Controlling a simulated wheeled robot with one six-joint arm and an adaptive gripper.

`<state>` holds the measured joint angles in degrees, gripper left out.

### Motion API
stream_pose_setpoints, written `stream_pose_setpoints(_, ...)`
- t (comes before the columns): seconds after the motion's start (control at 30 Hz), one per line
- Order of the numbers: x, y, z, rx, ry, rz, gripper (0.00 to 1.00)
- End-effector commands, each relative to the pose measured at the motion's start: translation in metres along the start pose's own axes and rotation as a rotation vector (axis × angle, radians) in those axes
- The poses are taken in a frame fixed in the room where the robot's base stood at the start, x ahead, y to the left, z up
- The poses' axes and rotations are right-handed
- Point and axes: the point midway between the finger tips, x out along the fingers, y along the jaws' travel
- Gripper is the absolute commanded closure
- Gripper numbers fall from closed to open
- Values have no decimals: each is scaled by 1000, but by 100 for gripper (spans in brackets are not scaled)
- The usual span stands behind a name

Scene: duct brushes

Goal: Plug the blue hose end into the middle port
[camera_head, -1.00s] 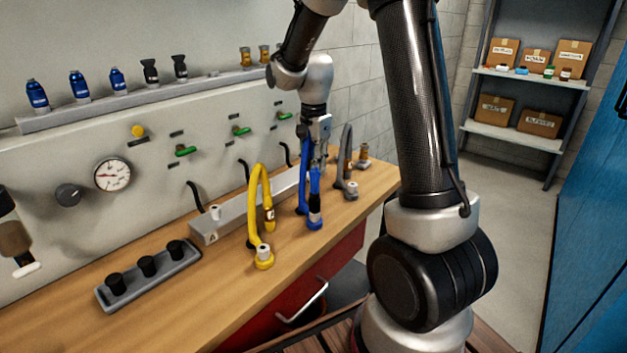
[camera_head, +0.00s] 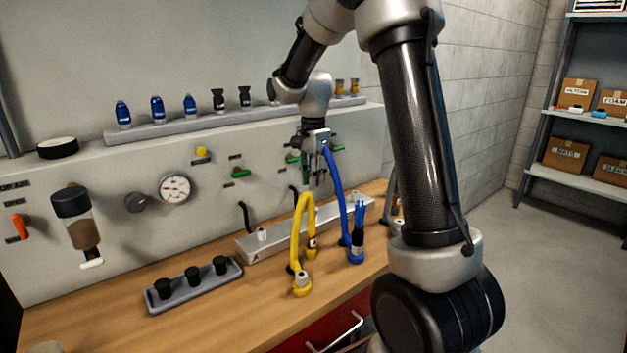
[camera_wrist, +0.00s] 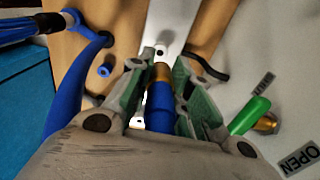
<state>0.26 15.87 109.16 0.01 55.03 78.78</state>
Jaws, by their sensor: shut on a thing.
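My gripper (camera_head: 313,180) hangs above the grey port block (camera_head: 259,247) on the bench. In the wrist view, my gripper (camera_wrist: 158,80) is shut on the blue hose end (camera_wrist: 160,102), whose brass tip (camera_wrist: 161,72) points away from the camera. The blue hose (camera_head: 333,178) runs from my gripper down to its blue foot on the bench. In the wrist view, a pale port (camera_wrist: 161,50) shows beyond the tip, apart from it. I cannot tell which port is the middle one; hoses and gripper hide part of the block.
A yellow hose (camera_head: 297,240) arches in front of the block. A tray of black caps (camera_head: 198,287) is at the left. Green valve handles (camera_head: 241,173) stick out of the wall panel.

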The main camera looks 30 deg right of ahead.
Motion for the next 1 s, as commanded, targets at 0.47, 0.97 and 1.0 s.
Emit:
stream_pose_setpoints(0.47, 20, 0, 0, -1, 0, 1, 100)
stream_pose_setpoints(0.97, 56, 0, 0, -1, 0, 0, 100)
stream_pose_setpoints(1.0, 57, 0, 0, -1, 0, 0, 100)
